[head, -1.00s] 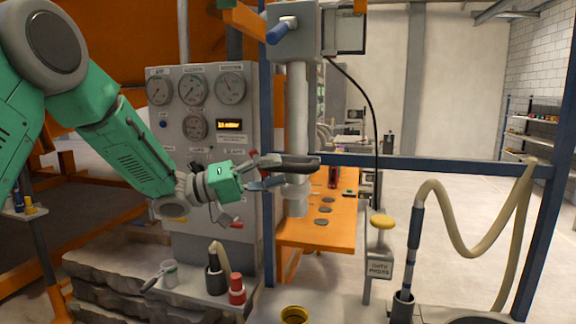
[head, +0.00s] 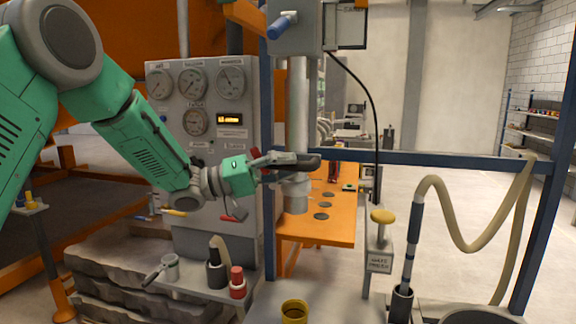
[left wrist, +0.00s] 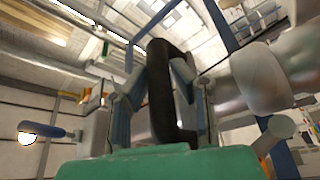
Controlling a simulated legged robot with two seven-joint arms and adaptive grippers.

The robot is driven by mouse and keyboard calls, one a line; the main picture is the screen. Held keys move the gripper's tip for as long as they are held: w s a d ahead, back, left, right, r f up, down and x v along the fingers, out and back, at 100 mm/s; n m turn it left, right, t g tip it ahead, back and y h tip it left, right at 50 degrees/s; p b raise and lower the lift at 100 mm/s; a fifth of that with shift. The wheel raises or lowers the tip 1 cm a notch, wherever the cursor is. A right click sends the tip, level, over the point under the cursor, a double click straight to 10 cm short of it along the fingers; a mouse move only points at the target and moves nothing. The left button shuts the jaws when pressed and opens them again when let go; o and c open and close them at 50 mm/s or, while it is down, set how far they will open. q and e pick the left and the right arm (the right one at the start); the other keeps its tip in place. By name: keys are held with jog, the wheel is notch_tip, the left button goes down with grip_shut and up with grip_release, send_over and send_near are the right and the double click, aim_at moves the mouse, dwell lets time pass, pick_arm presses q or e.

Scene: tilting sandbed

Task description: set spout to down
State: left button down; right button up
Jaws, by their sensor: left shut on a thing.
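A pale vertical pipe (head: 298,105), which looks like the spout, hangs below a grey box in the head view, its lower end (head: 296,198) pointing down. A dark handle (head: 303,162) lies roughly level across the pipe. My left gripper (head: 278,168) reaches in from the left and is shut on this handle. In the left wrist view the black handle (left wrist: 160,92) stands between the two fingers, with the pale pipe (left wrist: 268,78) to the right. The handle's joint to the pipe is partly hidden. My right gripper does not show.
A gauge panel (head: 207,145) stands close behind my left arm. A blue frame post (head: 267,230) and crossbar (head: 430,161) surround the pipe. A yellow cup (head: 294,311) stands below. A tan hose (head: 465,246) hangs at the right. An orange bench (head: 340,232) is behind.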

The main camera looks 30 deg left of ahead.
pick_arm(q)
notch_tip(320, 180, down, 21)
jog(key=b, duration=0.6)
jog(key=shift+r, duration=0.15)
jog(key=c, duration=1.4)
grip_release()
jog(key=shift+w, duration=0.1)
jog(key=v, duration=1.2)
jog(key=shift+a, duration=0.15)
